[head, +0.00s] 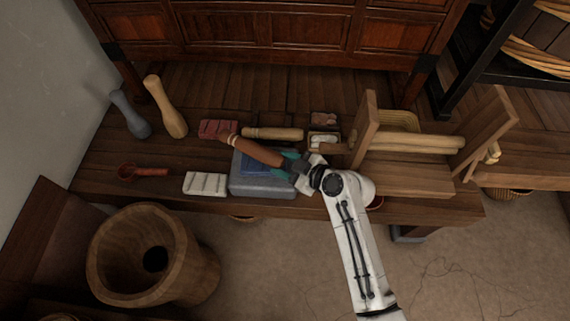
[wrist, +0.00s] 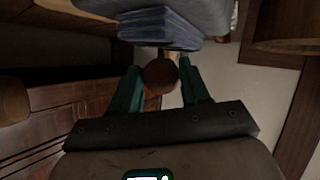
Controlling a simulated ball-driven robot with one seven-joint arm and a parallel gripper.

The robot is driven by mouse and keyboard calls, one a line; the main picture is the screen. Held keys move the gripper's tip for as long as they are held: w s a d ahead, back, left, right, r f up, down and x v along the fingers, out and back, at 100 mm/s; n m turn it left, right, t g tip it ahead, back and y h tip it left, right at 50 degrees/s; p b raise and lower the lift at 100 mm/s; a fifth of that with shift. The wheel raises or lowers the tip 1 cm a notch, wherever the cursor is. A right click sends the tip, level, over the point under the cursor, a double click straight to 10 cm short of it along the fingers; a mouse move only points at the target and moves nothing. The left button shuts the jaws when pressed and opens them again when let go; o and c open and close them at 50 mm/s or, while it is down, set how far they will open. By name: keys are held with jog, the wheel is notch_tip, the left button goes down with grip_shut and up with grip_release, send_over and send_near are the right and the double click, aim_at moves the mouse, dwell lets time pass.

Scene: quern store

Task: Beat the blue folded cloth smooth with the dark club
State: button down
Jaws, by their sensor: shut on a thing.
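The dark club (head: 257,151) is reddish brown and lies level in my gripper (head: 286,165), pointing left. The green fingers of my gripper are shut on its right end. The wrist view shows the club's round brown end (wrist: 161,73) between both fingers (wrist: 160,88). The blue folded cloth (head: 256,167) lies on a grey stone block (head: 262,187), below the club and partly hidden by it. The cloth's layered edge shows in the wrist view (wrist: 160,29). I cannot tell whether the club touches the cloth.
A pale rolling pin (head: 273,133) and red block (head: 217,129) lie behind the stone. A white block (head: 205,184) and red ladle (head: 142,172) lie left. Two upright clubs (head: 166,107) stand back left. A wooden frame (head: 405,165) crowds the right. A large mortar (head: 150,255) stands in front.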

notch_tip(320, 180, up, 2)
jog(key=shift+r+p, duration=0.1)
jog(key=shift+p, duration=0.25)
notch_tip(320, 180, down, 4)
jog(key=b, duration=0.4)
jog(key=shift+r, duration=0.1)
notch_tip(320, 180, up, 4)
jog(key=p, duration=0.2)
jog(key=shift+p, duration=0.3)
